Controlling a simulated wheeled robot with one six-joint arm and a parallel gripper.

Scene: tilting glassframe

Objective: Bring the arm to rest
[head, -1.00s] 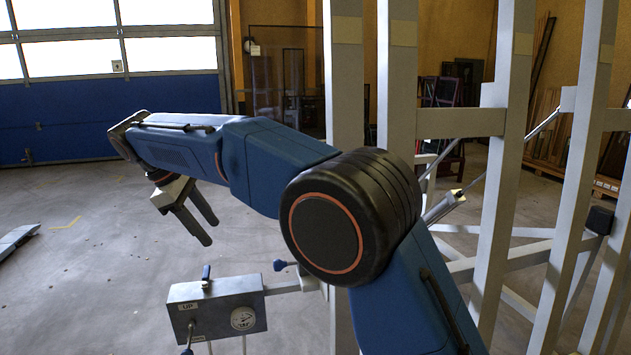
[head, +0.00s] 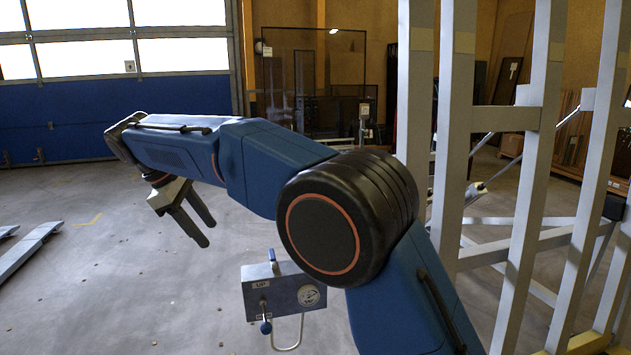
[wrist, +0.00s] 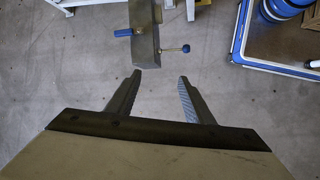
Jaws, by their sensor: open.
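My gripper (head: 204,232) hangs at the end of my blue arm, left of the middle in the head view, with its two fingers pointing down and to the right. In the wrist view my gripper (wrist: 158,76) shows its two dark fingers spread apart with only bare floor between them. It holds nothing. My arm is bent at the large black joint and reaches across to the left.
A grey control box (head: 284,292) with a gauge and blue-knobbed levers stands below my arm; it also shows in the wrist view (wrist: 145,45). The tall grey frame (head: 535,180) stands close on the right. Open concrete floor (head: 120,290) lies to the left.

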